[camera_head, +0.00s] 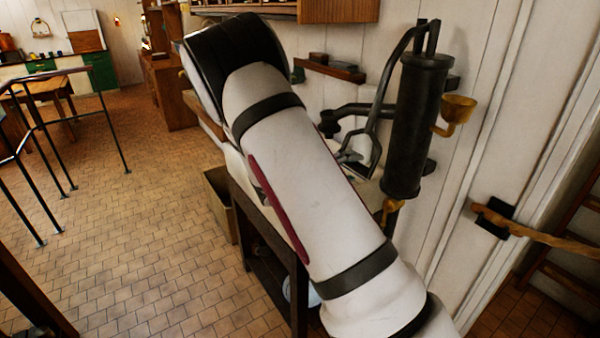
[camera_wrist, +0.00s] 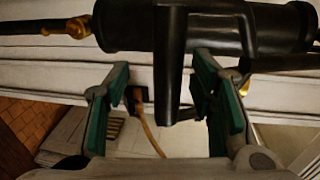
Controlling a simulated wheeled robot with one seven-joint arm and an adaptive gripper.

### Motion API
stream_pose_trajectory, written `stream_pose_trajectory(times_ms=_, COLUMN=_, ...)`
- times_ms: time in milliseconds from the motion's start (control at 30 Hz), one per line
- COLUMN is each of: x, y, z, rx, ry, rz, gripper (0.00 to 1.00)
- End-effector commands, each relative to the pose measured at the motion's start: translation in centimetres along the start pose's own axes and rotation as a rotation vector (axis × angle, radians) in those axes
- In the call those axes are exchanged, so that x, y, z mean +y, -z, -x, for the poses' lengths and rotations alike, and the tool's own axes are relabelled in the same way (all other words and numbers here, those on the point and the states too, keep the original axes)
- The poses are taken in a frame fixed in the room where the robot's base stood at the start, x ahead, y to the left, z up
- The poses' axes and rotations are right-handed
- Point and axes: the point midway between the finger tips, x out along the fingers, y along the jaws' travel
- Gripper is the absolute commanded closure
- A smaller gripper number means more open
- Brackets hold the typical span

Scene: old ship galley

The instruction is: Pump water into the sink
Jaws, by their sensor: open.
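In the wrist view the pump body (camera_wrist: 130,25) crosses the top, and a dark handle bar (camera_wrist: 170,65) reaches down between my fingers. My gripper (camera_wrist: 162,72) is open, with a green-padded finger on each side of the bar and visible gaps.
A dark wooden stand (camera_head: 265,265) is beneath my arm. A small wooden shelf (camera_head: 330,68) is on the wall behind the handle. A rope (camera_head: 535,233) hangs right of the pump. Metal railings (camera_head: 65,130) stand at left; the tiled floor (camera_head: 150,220) between is clear.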

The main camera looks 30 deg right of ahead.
Motion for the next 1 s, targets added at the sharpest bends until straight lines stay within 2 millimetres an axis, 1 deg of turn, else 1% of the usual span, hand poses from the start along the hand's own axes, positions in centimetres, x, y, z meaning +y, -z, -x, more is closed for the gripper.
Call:
stream_pose_trajectory(times_ms=33, x=0.0, y=0.0, z=0.5, rx=-0.001, ry=-0.001, rz=0.0, gripper=0.5)
stream_pose_trajectory(times_ms=633, x=-0.1, y=0.0, z=5.9, rx=0.0, ry=0.001, rz=0.0, gripper=0.5)
stream_pose_trajectory(times_ms=800, x=-0.1, y=0.0, z=6.6, rx=0.0, ry=0.001, rz=0.0, gripper=0.5)
stream_pose_trajectory(times_ms=1000, x=-0.1, y=0.0, z=6.6, rx=0.001, ry=0.001, rz=0.0, gripper=0.5)
